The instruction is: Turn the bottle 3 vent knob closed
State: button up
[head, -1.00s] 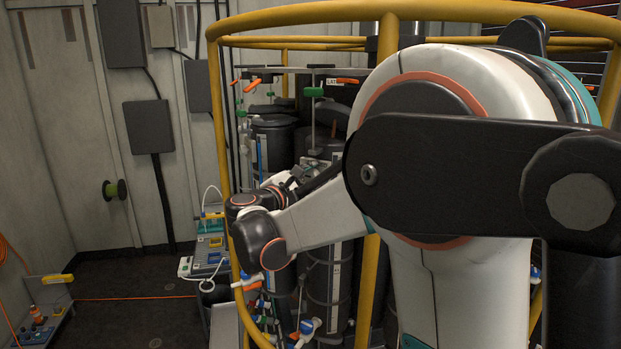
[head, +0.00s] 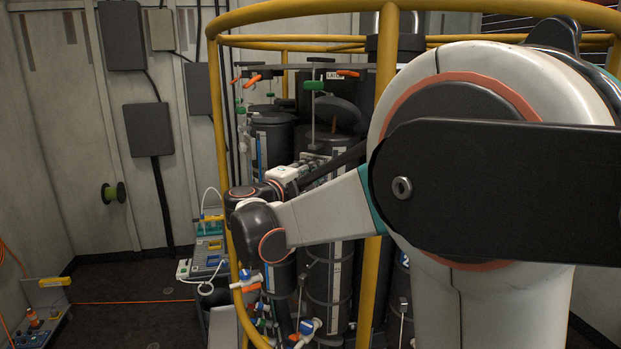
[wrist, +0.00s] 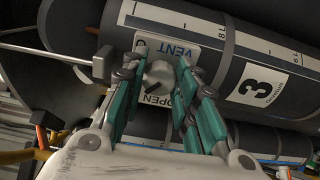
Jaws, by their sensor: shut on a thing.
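Bottle 3 (wrist: 270,55) fills the upper right of the wrist view, dark grey with a white label reading 3. Its white VENT plate (wrist: 180,47) lies behind the grey vent knob (wrist: 158,74). A dark mark on the knob runs slantwise. My gripper (wrist: 157,80) has its green-sided fingers on either side of the knob and is shut on it. In the head view my wrist is beside the rack, and the knob cannot be made out there.
A yellow tubular frame (head: 222,130) rings the bottles, with an upright (head: 369,290) close to my forearm. A thin metal rod (wrist: 50,38) reaches in from the left in the wrist view. Blue-handled valves (head: 308,327) sit low in the rack. Open floor (head: 125,290) lies left.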

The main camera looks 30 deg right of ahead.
jog(key=m, duration=0.1)
jog(key=m+b, duration=0.1)
jog(key=m, duration=0.3)
jog(key=shift+f, duration=0.25)
jog(key=m+b, duration=0.1)
jog(key=m, duration=0.4)
jog(key=shift+m, duration=0.3)
jog(key=o, duration=1.1)
jog(key=v, duration=1.2)
jog(key=shift+r, duration=0.1)
